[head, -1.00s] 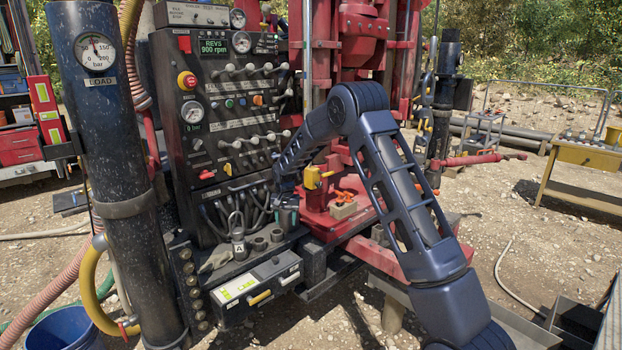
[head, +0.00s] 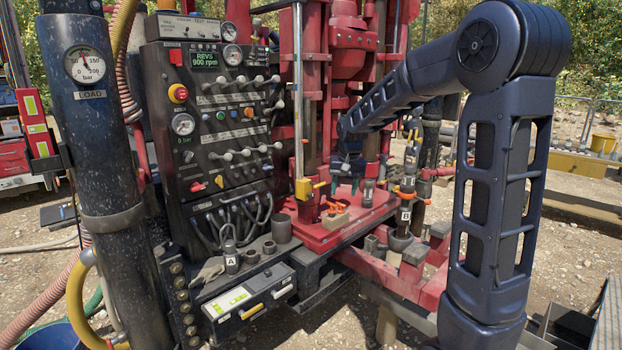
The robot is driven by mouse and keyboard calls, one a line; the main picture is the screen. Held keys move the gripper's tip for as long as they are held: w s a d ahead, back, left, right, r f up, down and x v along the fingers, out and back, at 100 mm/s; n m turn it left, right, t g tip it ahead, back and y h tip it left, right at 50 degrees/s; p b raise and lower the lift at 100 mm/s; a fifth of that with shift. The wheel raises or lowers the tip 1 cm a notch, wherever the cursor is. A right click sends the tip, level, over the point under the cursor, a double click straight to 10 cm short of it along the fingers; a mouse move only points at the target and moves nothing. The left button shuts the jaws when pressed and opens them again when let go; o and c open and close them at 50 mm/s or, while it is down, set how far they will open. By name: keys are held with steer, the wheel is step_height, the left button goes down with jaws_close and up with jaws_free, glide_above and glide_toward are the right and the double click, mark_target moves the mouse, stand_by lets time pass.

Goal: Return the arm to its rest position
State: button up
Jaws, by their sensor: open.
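My arm is dark blue and rises at the right of the head view. Its elbow is high at the upper right and the forearm slopes down to the left. My gripper (head: 346,186) hangs at the forearm's far end, in front of the red drill frame (head: 336,108). Its small teal fingertips point down and are apart, with nothing seen between them. I cannot tell the exact clearance.
A black control panel (head: 213,120) with levers stands left of the gripper. A dark cylinder (head: 85,150) with a load gauge is further left. Tool A (head: 231,258) stands on the front ledge; tool B (head: 404,216) stands upright between gripper and upper arm.

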steer(key=s+d+r+t, duration=0.1)
steer(key=s+d+r, duration=0.4)
steer(key=s+d, duration=0.75)
steer(key=s+d+f, duration=0.1)
steer(key=s+d, duration=0.1)
steer(key=s, duration=0.6)
steer(key=s+d+f+t, duration=0.1)
steer(key=s+d, duration=0.1)
steer(key=s, duration=0.7)
steer(key=shift+s+d+t+h, duration=0.15)
steer(key=shift+d+t+h, duration=0.15)
steer(key=shift+h, duration=0.1)
